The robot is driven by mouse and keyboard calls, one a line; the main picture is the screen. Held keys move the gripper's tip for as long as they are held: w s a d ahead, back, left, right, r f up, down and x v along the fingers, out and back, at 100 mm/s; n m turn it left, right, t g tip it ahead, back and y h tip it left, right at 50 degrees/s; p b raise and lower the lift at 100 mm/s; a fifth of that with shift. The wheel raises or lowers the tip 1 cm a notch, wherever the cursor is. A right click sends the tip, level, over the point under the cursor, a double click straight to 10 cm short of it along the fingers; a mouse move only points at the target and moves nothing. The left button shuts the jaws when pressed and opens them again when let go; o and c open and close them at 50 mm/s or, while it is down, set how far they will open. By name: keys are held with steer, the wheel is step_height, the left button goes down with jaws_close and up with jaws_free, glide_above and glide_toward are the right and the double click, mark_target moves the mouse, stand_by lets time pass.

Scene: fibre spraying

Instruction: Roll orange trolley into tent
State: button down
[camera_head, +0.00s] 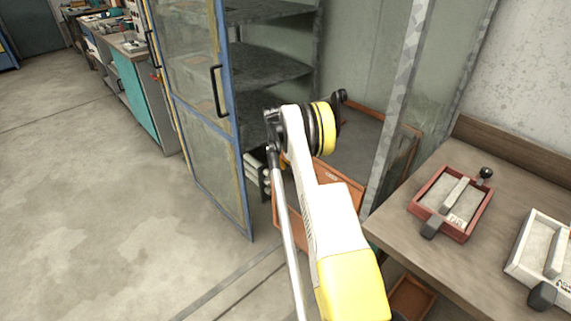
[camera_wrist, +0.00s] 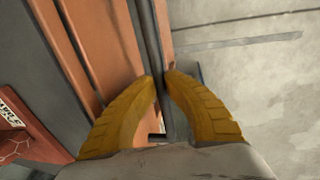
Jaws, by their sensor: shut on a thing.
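The orange trolley (camera_head: 345,182) stands at the opening of the tent, a tall enclosure with clear panels and a blue-framed door (camera_head: 205,140) swung open. The trolley's dark top surface shows behind my arm, between the shelves and the metal post. In the wrist view, the trolley's orange side (camera_wrist: 112,45) lies left of my gripper (camera_wrist: 163,80). Its yellow fingers are shut on a dark upright bar (camera_wrist: 149,35), which looks like the trolley's handle. In the head view my arm hides part of the trolley, and the fingertips cannot be made out.
Dark shelves (camera_head: 265,65) stand inside the enclosure, left of the trolley. A metal post (camera_head: 400,90) rises at right. A wooden table (camera_head: 395,215) with a red tray (camera_head: 440,222) and a white tray (camera_head: 523,262) is close at right. The left floor is clear.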

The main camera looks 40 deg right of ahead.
steer(key=shift+f, duration=0.1)
steer(key=c, duration=1.4)
jaws_free()
step_height(320, 180, up, 12)
steer(key=a, duration=0.2)
steer(key=shift+a, duration=0.2)
steer(key=shift+f, duration=0.1)
